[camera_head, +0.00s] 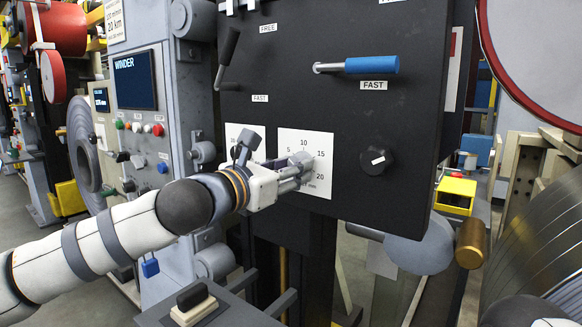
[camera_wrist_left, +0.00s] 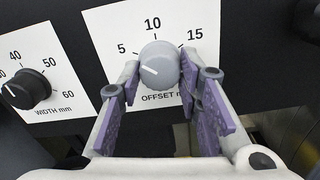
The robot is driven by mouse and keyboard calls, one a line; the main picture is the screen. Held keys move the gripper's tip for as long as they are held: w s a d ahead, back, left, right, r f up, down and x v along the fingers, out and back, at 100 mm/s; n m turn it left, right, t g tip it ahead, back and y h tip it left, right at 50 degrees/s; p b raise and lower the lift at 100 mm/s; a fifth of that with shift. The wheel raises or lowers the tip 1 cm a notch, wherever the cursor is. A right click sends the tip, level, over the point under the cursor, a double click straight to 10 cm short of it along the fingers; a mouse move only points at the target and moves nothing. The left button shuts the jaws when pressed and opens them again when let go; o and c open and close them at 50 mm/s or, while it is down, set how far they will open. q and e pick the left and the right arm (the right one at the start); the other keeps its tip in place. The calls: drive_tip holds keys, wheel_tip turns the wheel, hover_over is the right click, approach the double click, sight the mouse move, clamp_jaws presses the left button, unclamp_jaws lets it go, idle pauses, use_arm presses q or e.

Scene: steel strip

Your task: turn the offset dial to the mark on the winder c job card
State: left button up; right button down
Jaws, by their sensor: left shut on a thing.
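The offset dial (camera_wrist_left: 160,66) is a round grey knob on a white scale plate (camera_wrist_left: 110,30) marked 5, 10 and 15, with 20 also readable in the head view. Its white pointer line points left and slightly up, near or below the 5. My left gripper (camera_head: 290,172) is shut on the dial, with a purple-padded finger on each side in the left wrist view. The scale's low end is hidden by a finger. A white card (camera_head: 115,20) with "20 km" is at top left above the winder screen (camera_head: 135,79); I cannot tell whether it is the job card. My right gripper is out of view.
A black width dial (camera_wrist_left: 27,88) is left of the offset dial. Another black knob (camera_head: 376,161) is to its right. A blue-handled lever (camera_head: 371,65) and a black lever (camera_head: 228,56) stick out of the black panel (camera_head: 320,100) above.

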use_arm(q)
drive_tip(key=m, duration=0.9)
drive_tip(key=shift+r+m+p, duration=0.1)
drive_tip(key=shift+m+p, duration=0.2)
drive_tip(key=shift+p, duration=0.1)
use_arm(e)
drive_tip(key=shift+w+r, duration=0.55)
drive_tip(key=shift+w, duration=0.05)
use_arm(q)
drive_tip(key=o, duration=1.1)
drive_tip(key=shift+o, duration=0.2)
drive_tip(key=shift+a, duration=0.15)
drive_tip(key=v, duration=1.2)
